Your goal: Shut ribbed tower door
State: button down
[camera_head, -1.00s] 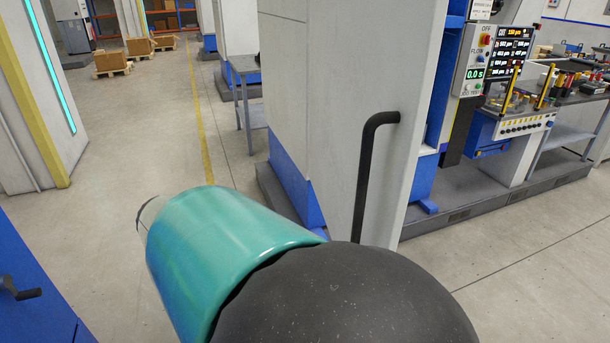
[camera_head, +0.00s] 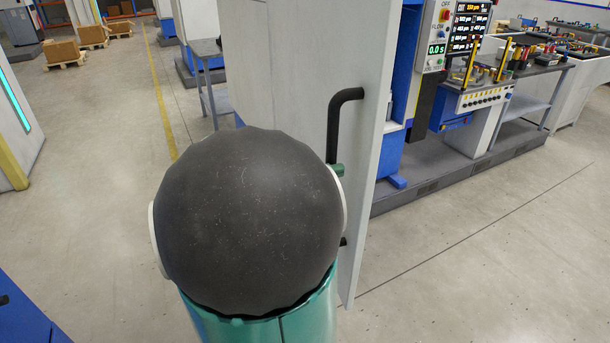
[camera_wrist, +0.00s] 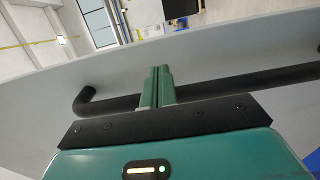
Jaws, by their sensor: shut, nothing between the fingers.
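A tall light grey door (camera_head: 290,60) stands swung out beside a blue machine frame in the head view. Its black bar handle (camera_head: 345,97) runs down the panel, its lower part mostly hidden behind my arm. In the wrist view the handle (camera_wrist: 240,82) crosses the picture in front of the door panel (camera_wrist: 215,55). My gripper (camera_wrist: 158,72) has its two green fingers together, empty, crossing over the bar and reaching past it toward the door's edge. Whether they touch the bar I cannot tell. In the head view only a green bit of my gripper (camera_head: 338,170) shows beside the handle.
A machine with a control panel (camera_head: 455,35) and a workbench (camera_head: 540,75) stand at the right. A blue cabinet (camera_head: 25,310) is at the lower left. Pallets with boxes (camera_head: 62,54) stand far back. Floor is open to the left and front right.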

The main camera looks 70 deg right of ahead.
jog(key=shift+x, duration=1.9)
jog(key=shift+s+d, duration=0.1)
jog(key=shift+s, duration=0.05)
